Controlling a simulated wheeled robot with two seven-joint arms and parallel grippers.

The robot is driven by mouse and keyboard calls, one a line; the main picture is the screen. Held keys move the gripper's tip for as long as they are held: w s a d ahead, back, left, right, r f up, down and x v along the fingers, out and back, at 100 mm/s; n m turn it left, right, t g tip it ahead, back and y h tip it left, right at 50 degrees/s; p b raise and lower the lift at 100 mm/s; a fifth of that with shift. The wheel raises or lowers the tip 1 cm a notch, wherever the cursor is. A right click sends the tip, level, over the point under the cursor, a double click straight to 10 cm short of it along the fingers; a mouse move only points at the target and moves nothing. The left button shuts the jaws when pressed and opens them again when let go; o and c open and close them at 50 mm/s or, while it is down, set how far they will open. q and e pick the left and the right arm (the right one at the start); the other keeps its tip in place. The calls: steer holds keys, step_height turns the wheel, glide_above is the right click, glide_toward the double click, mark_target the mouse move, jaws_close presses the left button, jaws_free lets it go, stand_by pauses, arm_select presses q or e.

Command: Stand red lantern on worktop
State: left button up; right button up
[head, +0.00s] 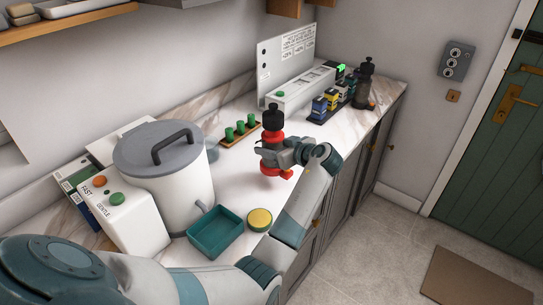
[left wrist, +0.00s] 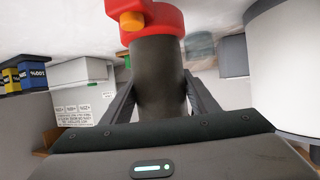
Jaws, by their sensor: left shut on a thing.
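The red lantern (head: 271,134) has a black cap, a red collar, a dark body and a red base. My left gripper (head: 287,152) is shut on its dark middle and holds it upright over the worktop (head: 232,171). In the left wrist view, which is upside down, the dark body (left wrist: 158,75) stands between the fingers (left wrist: 158,105), with the red base and an orange knob at the top edge. I cannot tell whether the base touches the worktop. My right gripper is not in view.
Left of the lantern are green pegs on a wooden strip (head: 240,132), a teal tray (head: 214,235), a yellow-topped round tin (head: 260,219) and a large lidded canister (head: 172,185). Bare worktop surrounds the lantern.

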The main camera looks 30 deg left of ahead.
arm_select(q)
steer(key=shift+f+p, duration=1)
steer(key=shift+f, duration=0.85)
steer(key=shift+f, duration=0.15)
steer(key=o, duration=1.5)
